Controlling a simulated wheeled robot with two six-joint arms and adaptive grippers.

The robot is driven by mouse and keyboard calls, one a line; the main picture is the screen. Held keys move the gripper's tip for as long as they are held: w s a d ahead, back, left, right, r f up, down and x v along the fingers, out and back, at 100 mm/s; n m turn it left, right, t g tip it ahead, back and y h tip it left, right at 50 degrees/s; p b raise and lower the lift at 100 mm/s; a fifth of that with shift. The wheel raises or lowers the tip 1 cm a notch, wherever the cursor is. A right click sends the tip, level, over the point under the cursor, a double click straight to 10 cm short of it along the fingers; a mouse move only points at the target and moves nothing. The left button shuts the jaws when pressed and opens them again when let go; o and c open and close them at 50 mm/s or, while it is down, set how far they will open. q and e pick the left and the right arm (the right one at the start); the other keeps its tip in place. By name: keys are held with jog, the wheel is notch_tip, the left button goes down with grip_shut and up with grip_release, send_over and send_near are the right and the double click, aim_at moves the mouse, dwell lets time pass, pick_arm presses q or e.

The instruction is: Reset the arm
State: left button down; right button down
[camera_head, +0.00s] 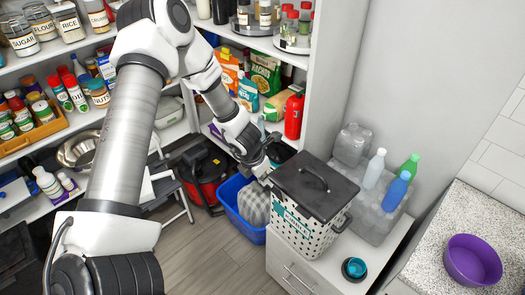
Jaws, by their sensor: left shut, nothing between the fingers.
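My left arm (122,130) comes in from the lower left and reaches across to the middle of the head view. My left gripper (263,170) is small and partly dark against its surroundings; it is shut and empty. It is at the left edge of a white dotted bin with a dark lid (335,190), above a blue tub (229,194). I cannot tell whether the fingertips touch the lid. My right gripper is not in view.
The bin stands on a white cabinet (290,262), with a teal-and-dark cup (354,268), bottles and clear containers nearby. Full shelves stand behind the arm. A red fire extinguisher (294,116) is close behind the gripper. A purple bowl (472,261) sits on the right counter.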

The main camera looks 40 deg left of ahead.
pick_arm(q)
jog(key=shift+s, duration=0.2)
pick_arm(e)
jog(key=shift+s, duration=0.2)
